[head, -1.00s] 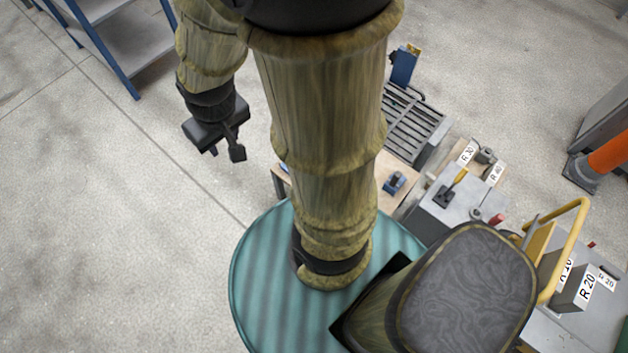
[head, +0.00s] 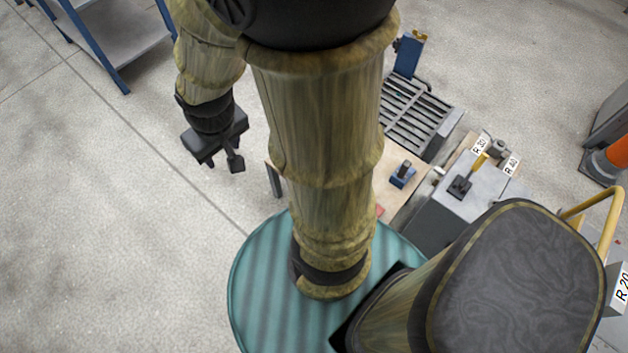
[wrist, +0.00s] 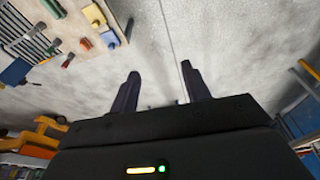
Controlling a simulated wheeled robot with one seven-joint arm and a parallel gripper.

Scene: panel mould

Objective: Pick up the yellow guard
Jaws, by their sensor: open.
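A bent yellow tube (head: 607,222), which looks like the yellow guard, shows at the right edge of the head view. It is partly hidden behind the dark rounded part of my body and cut by the picture edge. My gripper (head: 224,164) hangs at the left of the head view, over bare floor, far from that tube. In the wrist view my gripper (wrist: 160,70) has its two dark fingers apart, with nothing between them.
A bench with a slatted rack (head: 414,105), a blue clamp (head: 403,174) and a lever block (head: 461,186) stands right of my arm. An orange post (head: 619,153) is at far right. Blue shelving (head: 110,50) is upper left. Floor at left is clear.

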